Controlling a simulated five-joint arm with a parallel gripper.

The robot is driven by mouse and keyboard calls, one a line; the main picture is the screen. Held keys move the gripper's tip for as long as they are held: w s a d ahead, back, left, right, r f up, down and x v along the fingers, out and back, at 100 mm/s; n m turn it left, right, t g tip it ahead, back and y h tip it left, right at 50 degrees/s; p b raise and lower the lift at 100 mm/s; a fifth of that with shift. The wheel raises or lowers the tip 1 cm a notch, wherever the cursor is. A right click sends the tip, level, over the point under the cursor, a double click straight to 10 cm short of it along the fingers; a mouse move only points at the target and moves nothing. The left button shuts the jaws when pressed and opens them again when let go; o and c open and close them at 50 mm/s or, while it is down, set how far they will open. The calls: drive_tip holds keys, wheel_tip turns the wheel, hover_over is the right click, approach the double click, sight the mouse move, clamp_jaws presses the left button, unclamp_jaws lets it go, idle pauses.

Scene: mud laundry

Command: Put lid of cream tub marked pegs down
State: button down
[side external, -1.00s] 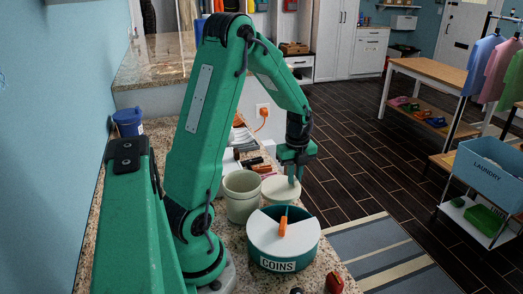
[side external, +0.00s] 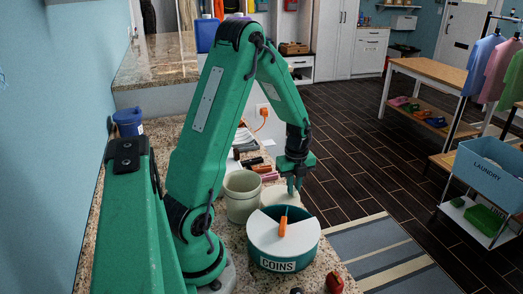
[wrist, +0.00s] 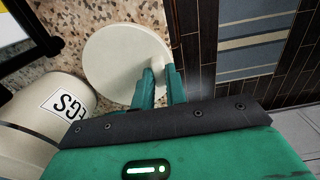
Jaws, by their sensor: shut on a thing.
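The cream tub (side external: 241,204) stands open on the counter, left of my gripper. In the wrist view the tub (wrist: 35,135) shows part of its label, "EGS". The lid (side external: 279,198) is a round cream disc to the right of the tub. It also shows in the wrist view (wrist: 112,62), flat face visible and apart from the tub. My gripper (side external: 293,187) is shut on the lid near its right side; its fingers (wrist: 160,80) cover part of the grip. The lid is low over the speckled counter; I cannot tell whether it touches.
A round green-and-white container marked COINS (side external: 275,253) stands right in front of the lid, with an orange handle on top. Several small items (side external: 255,163) lie behind the tub. The counter's right edge drops to the dark floor close by the lid.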

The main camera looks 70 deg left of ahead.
drive_tip(key=c, duration=1.4)
unclamp_jaws()
drive_tip(key=shift+c, duration=0.2)
wheel_tip(320, 180, up, 12)
drive_tip(key=shift+d+r, duration=0.1)
drive_tip(key=shift+r, duration=0.05)
drive_tip(key=s+d+r+n+t, duration=0.2)
drive_tip(key=s+d+r+n, duration=0.1)
drive_tip(key=d+n, duration=0.3)
drive_tip(key=s+d+r+n+t, duration=0.1)
drive_tip(key=s+d+r+n, duration=0.2)
drive_tip(key=d+n, duration=0.3)
drive_tip(key=s+d+r+n+t, duration=0.2)
drive_tip(key=s+d+r+n, duration=0.2)
drive_tip(key=d+n, duration=0.2)
drive_tip(key=shift+s+d+t, duration=0.3)
drive_tip(key=shift+d, duration=1.1)
